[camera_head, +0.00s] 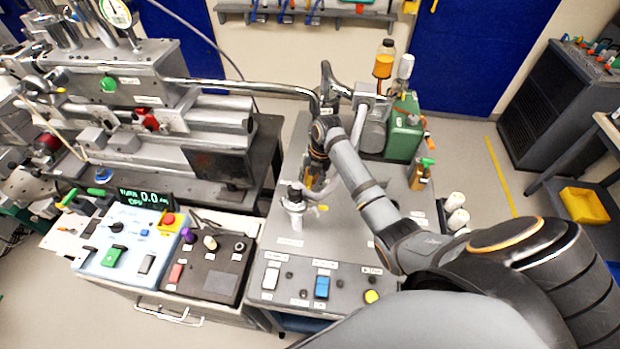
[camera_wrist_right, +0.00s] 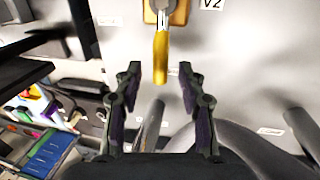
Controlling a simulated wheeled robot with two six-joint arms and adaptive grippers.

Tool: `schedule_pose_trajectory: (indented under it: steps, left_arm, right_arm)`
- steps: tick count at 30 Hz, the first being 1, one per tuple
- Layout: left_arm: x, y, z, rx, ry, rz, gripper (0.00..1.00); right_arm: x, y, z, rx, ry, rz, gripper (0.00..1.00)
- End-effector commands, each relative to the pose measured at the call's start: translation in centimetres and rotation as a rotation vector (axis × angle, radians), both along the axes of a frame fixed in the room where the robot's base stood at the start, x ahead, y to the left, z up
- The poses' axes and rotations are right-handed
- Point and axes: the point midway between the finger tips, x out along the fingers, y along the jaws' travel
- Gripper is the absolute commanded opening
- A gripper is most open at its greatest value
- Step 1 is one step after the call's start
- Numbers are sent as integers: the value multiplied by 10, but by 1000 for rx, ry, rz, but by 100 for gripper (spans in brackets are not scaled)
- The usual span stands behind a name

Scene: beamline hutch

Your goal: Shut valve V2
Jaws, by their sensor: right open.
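Valve V2's yellow lever (camera_wrist_right: 162,50) shows at the top middle of the right wrist view. It hangs straight down in the picture from a brass-coloured body with a silver stem. The V2 label (camera_wrist_right: 211,4) is on the grey panel to its right. My right gripper (camera_wrist_right: 162,75) is open, one dark finger on each side of the lever's lower end. I see no contact with either finger. In the head view my right gripper (camera_head: 315,172) is over the grey bench and appears to hide the valve. My left gripper is in neither view.
A metal pipe (camera_head: 245,87) crosses behind. A control panel with a blue switch (camera_head: 321,287) is in front.

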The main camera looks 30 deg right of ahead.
Motion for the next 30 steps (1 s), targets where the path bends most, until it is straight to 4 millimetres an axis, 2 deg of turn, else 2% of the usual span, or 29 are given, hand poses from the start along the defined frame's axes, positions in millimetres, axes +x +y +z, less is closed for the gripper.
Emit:
schedule_pose_trajectory:
  steps: [4, 11, 20, 30]
  left_arm:
    - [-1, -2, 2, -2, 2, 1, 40]
    - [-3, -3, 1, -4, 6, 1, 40]
    - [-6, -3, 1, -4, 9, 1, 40]
    - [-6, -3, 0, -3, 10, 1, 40]
  right_arm:
    - [1, 2, -8, 0, 0, 1, 40]
    - [1, 2, -9, -1, -1, 1, 40]
    - [1, 1, -9, -1, -1, 1, 0]
    - [1, 1, -9, -1, -1, 1, 0]
